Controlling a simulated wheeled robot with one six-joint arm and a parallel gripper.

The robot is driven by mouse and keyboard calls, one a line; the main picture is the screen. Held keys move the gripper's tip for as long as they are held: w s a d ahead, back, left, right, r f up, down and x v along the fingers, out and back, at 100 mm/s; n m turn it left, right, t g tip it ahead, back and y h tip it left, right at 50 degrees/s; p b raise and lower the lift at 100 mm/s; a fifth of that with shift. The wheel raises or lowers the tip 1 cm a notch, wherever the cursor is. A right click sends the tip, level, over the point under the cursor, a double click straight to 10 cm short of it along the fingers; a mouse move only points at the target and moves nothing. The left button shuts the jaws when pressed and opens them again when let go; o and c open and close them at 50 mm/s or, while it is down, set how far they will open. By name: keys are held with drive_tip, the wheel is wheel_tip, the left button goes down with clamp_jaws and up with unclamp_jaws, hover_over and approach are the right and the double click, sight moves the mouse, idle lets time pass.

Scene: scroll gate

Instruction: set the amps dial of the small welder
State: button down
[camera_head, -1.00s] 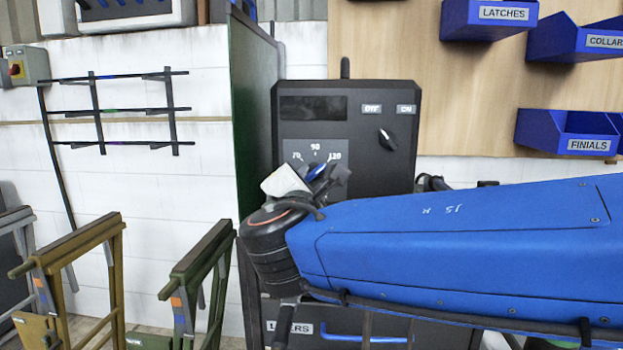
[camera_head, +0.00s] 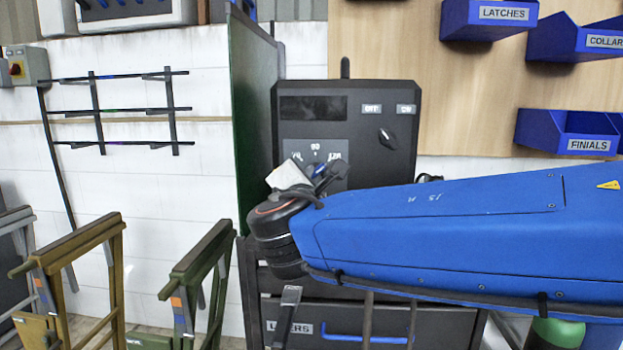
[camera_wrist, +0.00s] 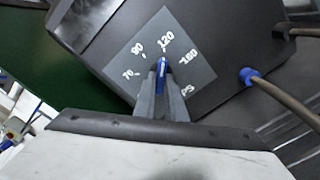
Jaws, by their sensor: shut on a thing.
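The small welder (camera_head: 347,108) is a dark box with a dark display window, OFF and ON labels and a black selector knob. Its grey dial plate shows in the wrist view (camera_wrist: 196,54), with marks including 70, 90, 120 and 180. The amps dial (camera_wrist: 161,68) has a blue pointer, which points close to the 120 mark there. My gripper (camera_wrist: 156,90) is shut on the dial, its dark fingers on either side of the blue part. In the head view, my gripper (camera_head: 318,172) covers the lower part of the dial plate, hiding most of the dial.
Dark drawers (camera_head: 365,322) with a blue handle are below the welder. A green panel (camera_head: 256,120) stands close on its left. Blue bins (camera_head: 568,132) hang on the board at right. Brown and green frames (camera_head: 195,265) stand at lower left.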

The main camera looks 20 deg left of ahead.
drive_tip(key=shift+r+m, duration=0.15)
drive_tip(key=shift+m, duration=4.75)
drive_tip(key=c, duration=1.8)
unclamp_jaws()
drive_tip(key=shift+s, duration=0.1)
drive_tip(key=v, duration=1.7)
drive_tip(key=shift+s+a, duration=0.1)
drive_tip(key=shift+s, duration=0.05)
